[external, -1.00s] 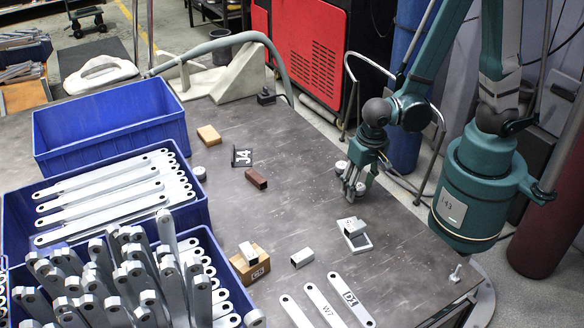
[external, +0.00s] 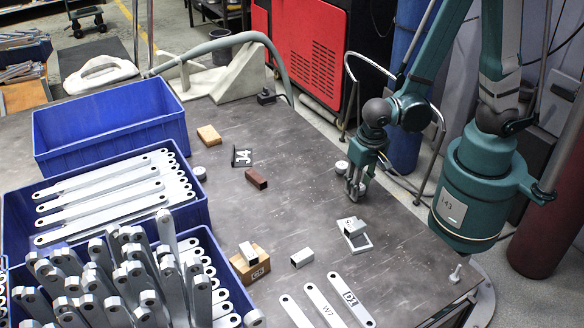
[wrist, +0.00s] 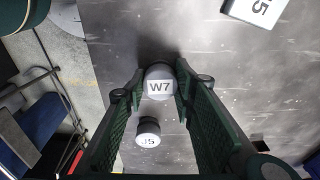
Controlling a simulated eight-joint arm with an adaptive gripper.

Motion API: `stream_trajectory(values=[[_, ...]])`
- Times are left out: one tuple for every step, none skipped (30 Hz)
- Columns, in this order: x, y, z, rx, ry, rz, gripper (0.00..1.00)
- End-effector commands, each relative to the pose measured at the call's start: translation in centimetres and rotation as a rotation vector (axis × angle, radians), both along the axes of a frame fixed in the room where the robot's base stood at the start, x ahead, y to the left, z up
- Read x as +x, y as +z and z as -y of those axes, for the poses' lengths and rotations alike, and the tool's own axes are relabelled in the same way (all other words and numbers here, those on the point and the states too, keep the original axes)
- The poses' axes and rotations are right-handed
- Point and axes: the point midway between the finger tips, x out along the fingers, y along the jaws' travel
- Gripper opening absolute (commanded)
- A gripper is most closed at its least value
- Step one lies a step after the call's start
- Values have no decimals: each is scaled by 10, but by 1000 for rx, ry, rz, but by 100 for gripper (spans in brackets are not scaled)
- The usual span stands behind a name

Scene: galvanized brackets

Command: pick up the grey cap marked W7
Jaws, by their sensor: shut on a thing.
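The grey cap marked W7 (wrist: 159,84) sits between my fingertips in the wrist view, its label facing the camera. My gripper (external: 356,190) is shut on it, with a finger against each side. In the external view the fingers point down at the right side of the dark table, and the held cap is mostly hidden by them. Whether the cap still touches the table is hard to tell.
A second cap, marked J5 (wrist: 148,132), stands close beside the held one; it also shows behind the gripper in the external view (external: 341,167). Blue bins (external: 110,125) fill the left.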

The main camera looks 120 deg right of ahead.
Motion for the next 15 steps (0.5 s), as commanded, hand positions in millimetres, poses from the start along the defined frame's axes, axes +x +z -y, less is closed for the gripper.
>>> stream_trajectory(values=[[0, 0, 0, 0, 0, 0, 13], [0, 0, 0, 0, 0, 0, 13], [0, 0, 0, 0, 0, 0, 13], [0, 0, 0, 0, 0, 0, 13], [0, 1, 0, 0, 0, 0, 13], [0, 1, 0, 0, 0, 0, 13], [0, 2, 0, 0, 0, 0, 13], [0, 3, 0, 0, 0, 0, 13], [0, 4, 0, 0, 0, 0, 13], [0, 6, 0, 0, 0, 0, 13], [0, 7, 0, 0, 0, 0, 13], [0, 9, 0, 0, 0, 0, 13], [0, 11, 0, 0, 0, 0, 13], [0, 14, 0, 0, 0, 0, 13], [0, 17, 0, 0, 0, 0, 13]])
